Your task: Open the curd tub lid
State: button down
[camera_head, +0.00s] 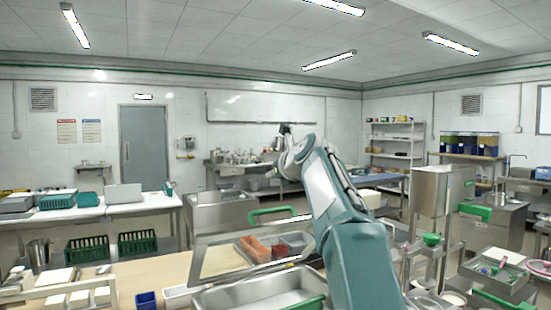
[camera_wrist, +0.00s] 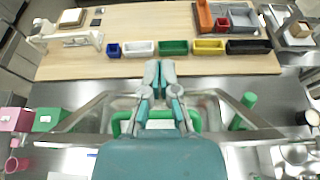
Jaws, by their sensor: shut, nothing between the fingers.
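The curd tub (camera_head: 230,297) is a steel basin at the front of the head view, and its inside shows. The lid (camera_head: 203,262) appears as a framed, see-through panel tilted up behind the basin. Its green handle (camera_head: 272,215) is at the upper edge. My gripper (camera_wrist: 158,68) is shut and empty, with its fingertips together in the wrist view. A green handle (camera_wrist: 118,124) shows on both sides of my gripper's body there, partly hidden by it. In the head view my gripper is high above the lid, its fingers too small to make out.
A wooden table (camera_wrist: 110,30) has a row of small bins, including a green bin (camera_wrist: 173,47) and a yellow bin (camera_wrist: 209,47). A pink box (camera_wrist: 14,119) stands at the left. A green upright object (camera_wrist: 244,110) is right of my gripper. Steel machinery (camera_head: 440,190) stands right of my arm.

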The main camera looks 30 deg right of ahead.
notch_tip(320, 180, up, 3)
jog(key=s, duration=0.1)
send_over(279, 223)
jog(key=s+d, duration=0.2)
jog(key=s, duration=0.2)
jog(key=f, duration=0.2)
jog(key=s+a+f+g, duration=0.1)
jog(key=s+a+f, duration=0.1)
jog(key=s+f, duration=0.4)
jog(key=x, duration=1)
jog(key=shift+w+d+r, duration=0.1)
jog(key=shift+w+r, duration=0.1)
jog(key=shift+w, duration=1)
jog(key=shift+r, duration=0.1)
